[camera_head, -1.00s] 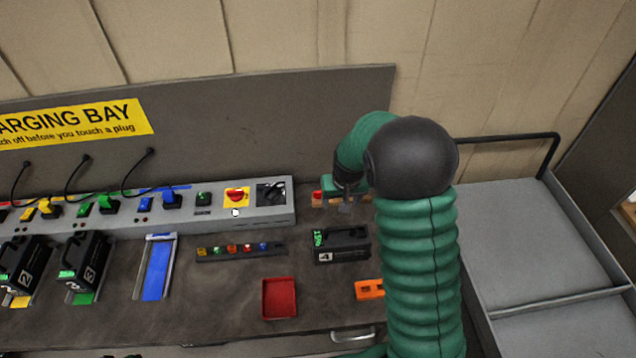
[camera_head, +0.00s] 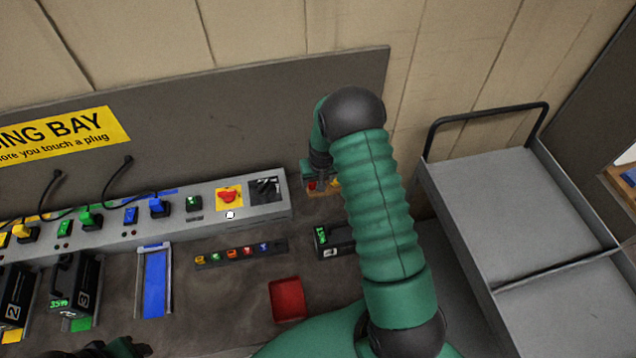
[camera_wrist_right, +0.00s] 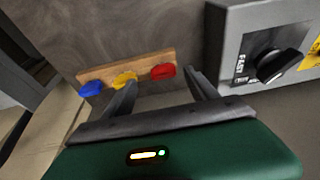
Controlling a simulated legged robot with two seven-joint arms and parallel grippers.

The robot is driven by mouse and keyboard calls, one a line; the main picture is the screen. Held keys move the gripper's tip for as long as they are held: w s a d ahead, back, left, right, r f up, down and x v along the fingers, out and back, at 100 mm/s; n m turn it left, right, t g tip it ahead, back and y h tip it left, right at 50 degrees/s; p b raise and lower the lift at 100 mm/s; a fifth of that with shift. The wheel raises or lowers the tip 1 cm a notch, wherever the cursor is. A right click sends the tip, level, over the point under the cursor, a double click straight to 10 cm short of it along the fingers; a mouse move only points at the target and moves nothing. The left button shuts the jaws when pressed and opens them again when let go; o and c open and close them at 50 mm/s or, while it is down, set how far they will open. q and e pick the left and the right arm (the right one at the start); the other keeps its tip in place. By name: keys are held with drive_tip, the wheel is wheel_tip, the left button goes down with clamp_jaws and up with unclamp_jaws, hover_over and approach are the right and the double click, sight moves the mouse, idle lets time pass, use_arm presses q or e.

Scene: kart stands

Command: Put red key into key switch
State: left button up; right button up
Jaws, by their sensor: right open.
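The red key (camera_wrist_right: 163,72) is at the right end of a small wooden rack (camera_wrist_right: 142,68) in the right wrist view, beside a yellow key (camera_wrist_right: 124,79) and a blue key (camera_wrist_right: 91,89). My right gripper (camera_wrist_right: 160,78) is open, its fingertips either side of the red key; contact is unclear. In the head view my right gripper (camera_head: 318,178) is over the rack at the back, right of the grey panel. A red knob on a yellow plate (camera_head: 229,196) is on that panel; I cannot tell which fitting is the key switch. My left gripper (camera_head: 112,347) is partly visible at the bottom left, its jaws unclear.
A black selector knob marked FAST (camera_wrist_right: 278,64) is on the panel close to my right gripper. A black battery (camera_head: 333,241) is partly behind my right arm. A red tray (camera_head: 287,299) and a strip of small coloured pieces (camera_head: 241,253) lie on the bench. A grey cart (camera_head: 520,215) stands at right.

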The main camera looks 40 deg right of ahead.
sight(315, 184)
drive_tip(key=f, duration=0.1)
drive_tip(key=w+f+p, duration=0.1)
drive_tip(key=f+p, duration=0.1)
drive_tip(key=shift+w+a+f, duration=0.2)
drive_tip(key=shift+w+a, duration=0.1)
drive_tip(key=shift+w, duration=0.1)
drive_tip(key=shift+f, duration=0.3)
drive_tip(key=shift+d+f, duration=0.35)
drive_tip(key=shift+d, duration=0.1)
drive_tip(key=shift+w+d+f, duration=0.1)
drive_tip(key=shift+d, duration=0.1)
drive_tip(key=shift+c, duration=0.5)
drive_tip(key=shift+d+f, duration=0.15)
drive_tip(key=shift+d, duration=0.05)
drive_tip(key=shift+c, duration=2.4)
drive_tip(key=shift+a, duration=0.1)
drive_tip(key=shift+c, duration=1.1)
drive_tip(key=shift+a+r, duration=0.25)
drive_tip(key=shift+a, duration=0.1)
drive_tip(key=c, duration=0.5)
use_arm(q)
drive_tip(key=shift+w+a+r, duration=0.2)
drive_tip(key=shift+a+r, duration=0.7)
drive_tip(key=shift+a, duration=0.05)
use_arm(e)
drive_tip(key=shift+c, duration=0.6)
